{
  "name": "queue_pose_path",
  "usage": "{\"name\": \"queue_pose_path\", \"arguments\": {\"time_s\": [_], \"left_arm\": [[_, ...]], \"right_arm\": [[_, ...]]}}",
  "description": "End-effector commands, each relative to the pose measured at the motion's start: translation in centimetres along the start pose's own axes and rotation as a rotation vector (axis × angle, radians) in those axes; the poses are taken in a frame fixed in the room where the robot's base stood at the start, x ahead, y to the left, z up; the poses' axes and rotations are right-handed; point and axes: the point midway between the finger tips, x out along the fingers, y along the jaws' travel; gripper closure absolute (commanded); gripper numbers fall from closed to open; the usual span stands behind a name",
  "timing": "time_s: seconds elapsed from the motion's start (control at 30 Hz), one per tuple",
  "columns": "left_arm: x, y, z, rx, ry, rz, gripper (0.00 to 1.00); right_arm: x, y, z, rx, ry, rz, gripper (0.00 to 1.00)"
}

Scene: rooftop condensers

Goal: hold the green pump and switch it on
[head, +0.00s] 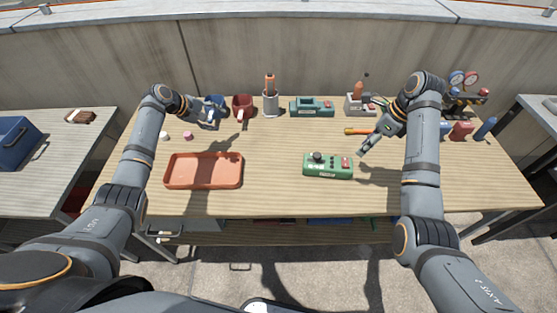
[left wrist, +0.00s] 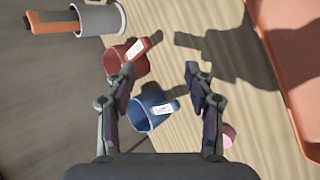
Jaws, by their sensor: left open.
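A green box-shaped unit (head: 328,165) with a dark knob and a red button sits at the front middle of the table. A teal-green unit (head: 312,107) with a handle-like top stands farther back; I cannot tell for sure which one is the pump. My left gripper (head: 214,112) is at the back left by the blue mug (head: 216,102). In the left wrist view this gripper (left wrist: 160,72) is open and empty, with the blue mug (left wrist: 152,110) and the red mug (left wrist: 126,60) below it. My right gripper (head: 366,145) is right of the green box, apart from it; its jaw opening is unclear.
An orange tray (head: 204,184) lies at the left front. A grey holder (head: 270,102) with an orange-handled tool stands at the back. A gauge set (head: 464,88) and a blue bottle (head: 486,128) stand at the right. The table between tray and green box is clear.

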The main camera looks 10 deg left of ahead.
Motion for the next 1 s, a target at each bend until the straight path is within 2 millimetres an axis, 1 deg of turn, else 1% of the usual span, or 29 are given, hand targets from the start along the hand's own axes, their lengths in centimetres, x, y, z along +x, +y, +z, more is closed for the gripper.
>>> {"name": "queue_pose_path", "arguments": {"time_s": [0.03,0.07,0.1,0.17,0.2,0.23,0.27,0.3,0.4,0.5,0.63,0.77,0.87,1.0], "left_arm": [[1.2,2.0,2.9,-0.057,-0.079,0.057,0.46],[1.8,3.1,4.5,-0.098,-0.129,0.088,0.46],[2.7,4.3,6.9,-0.157,-0.204,0.125,0.46],[4.1,5.3,10.7,-0.264,-0.334,0.163,0.46],[5.0,5.3,13.3,-0.344,-0.426,0.174,0.46],[5.8,4.8,15.1,-0.409,-0.496,0.174,0.46],[6.4,4.1,16.7,-0.473,-0.561,0.169,0.46],[7.2,3.0,18.7,-0.555,-0.64,0.158,0.46],[8.4,0.2,22.6,-0.737,-0.806,0.127,0.46],[8.9,-1.8,25.2,-0.875,-0.925,0.105,0.46],[9.1,-3.0,26.8,-0.973,-1.005,0.092,0.46],[9.1,-3.2,27.0,-0.992,-1.021,0.091,0.46],[9.4,-3.0,27.3,-0.989,-1.02,0.091,0.46],[10.6,-1.9,28.8,-0.988,-1.021,0.091,0.46]], "right_arm": [[0.0,0.0,0.0,0.0,0.0,0.0,0.62],[0.0,0.0,0.0,0.0,0.0,0.0,0.62],[0.0,0.0,0.0,0.0,0.0,0.0,0.62],[0.0,0.0,0.0,0.0,0.0,0.0,0.62],[0.0,0.0,0.0,0.0,0.0,0.0,0.62],[0.0,0.0,0.0,0.0,0.0,0.0,0.62],[0.0,0.0,0.0,0.0,0.0,0.0,0.62],[0.0,0.0,0.0,0.0,0.0,0.0,0.62],[0.0,0.0,0.0,0.0,0.0,0.0,0.62],[0.0,0.0,0.0,0.0,0.0,0.0,0.62],[0.0,0.0,0.0,0.0,0.0,0.0,0.62],[0.0,0.0,0.0,0.0,0.0,0.0,0.62],[0.0,0.0,0.0,0.0,0.0,0.0,0.62],[0.0,0.0,0.0,0.0,0.0,0.0,0.62]]}}
